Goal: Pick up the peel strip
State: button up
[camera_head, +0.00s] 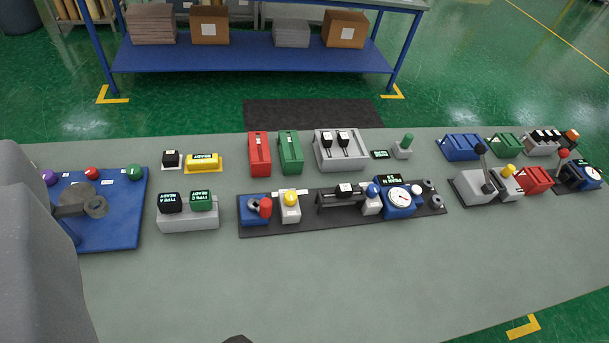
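I cannot make out the peel strip for certain. A long black base plate (290,226) lies in the middle of the grey table. On it stand a blue unit with a round white dial (400,199) and a dark display with small lettering, a dark rail-like piece (340,205) with a small white-labelled block, a yellow-knobbed block (290,207) and a red-and-blue piece (257,210) at the left end. My gripper's fingers do not show. A large grey shape at the left edge is probably part of my arm. A small dark tip at the bottom edge is too cut off to identify.
A blue board (118,215) with buttons and rings stands at left, beside a grey block with labelled pieces (188,212). Red and green blocks (275,153) line the back. Levers and blue units (480,182) fill the right. The table's front (300,290) is clear.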

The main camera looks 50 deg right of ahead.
aim_at(344, 189)
jog(key=k, duration=1.05)
jog(key=z, duration=0.95)
jog(key=i, duration=1)
jog(key=z, duration=0.35)
